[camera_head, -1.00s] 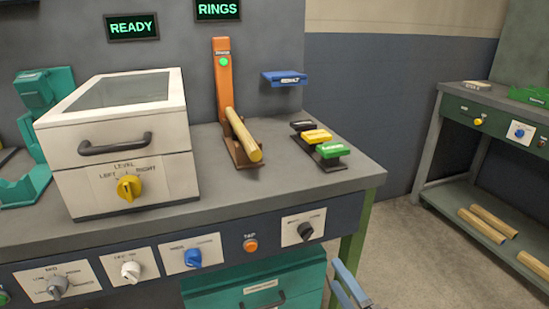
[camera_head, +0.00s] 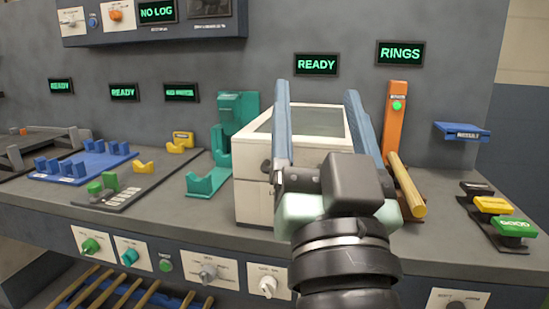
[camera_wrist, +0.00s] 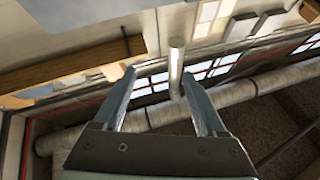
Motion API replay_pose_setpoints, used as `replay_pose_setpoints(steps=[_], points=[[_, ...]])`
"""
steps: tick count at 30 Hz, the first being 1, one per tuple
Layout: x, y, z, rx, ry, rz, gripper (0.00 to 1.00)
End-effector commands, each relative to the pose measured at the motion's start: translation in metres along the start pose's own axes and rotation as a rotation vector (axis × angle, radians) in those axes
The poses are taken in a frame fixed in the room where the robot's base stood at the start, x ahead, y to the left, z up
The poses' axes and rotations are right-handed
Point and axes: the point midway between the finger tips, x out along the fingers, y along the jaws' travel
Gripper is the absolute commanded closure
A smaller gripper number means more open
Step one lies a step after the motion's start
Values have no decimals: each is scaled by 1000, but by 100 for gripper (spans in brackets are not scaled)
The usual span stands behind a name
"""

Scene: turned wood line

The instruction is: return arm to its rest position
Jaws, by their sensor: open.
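My gripper (camera_head: 318,115) is open and empty. Its two blue-grey fingers point up in the head view, in front of the white box (camera_head: 258,190) on the bench, and hide much of that box. In the wrist view my gripper (camera_wrist: 162,92) shows both fingers spread apart with nothing between them, facing the ceiling and its pipes. A wooden rod (camera_head: 406,185) leans in the orange stand (camera_head: 395,118) just right of my gripper. I cannot tell whether the gripper touches anything.
The grey bench (camera_head: 228,232) runs across the view. A teal stand (camera_head: 207,181), a blue rack (camera_head: 82,164) and yellow holders (camera_head: 145,168) stand to the left. Black, yellow and green buttons (camera_head: 492,205) and a blue shelf (camera_head: 462,132) are at the right. Wooden rods (camera_head: 125,294) lie below the bench.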

Motion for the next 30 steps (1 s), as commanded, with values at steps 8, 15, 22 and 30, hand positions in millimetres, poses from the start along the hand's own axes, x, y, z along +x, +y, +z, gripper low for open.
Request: replay_pose_setpoints(steps=[8,15,22,30], points=[[10,-71,-144,-163,241,-24,26],[52,-81,-204,-161,237,-24,26],[90,-90,-262,-160,235,-24,26],[125,-99,-314,-160,234,-25,26]])
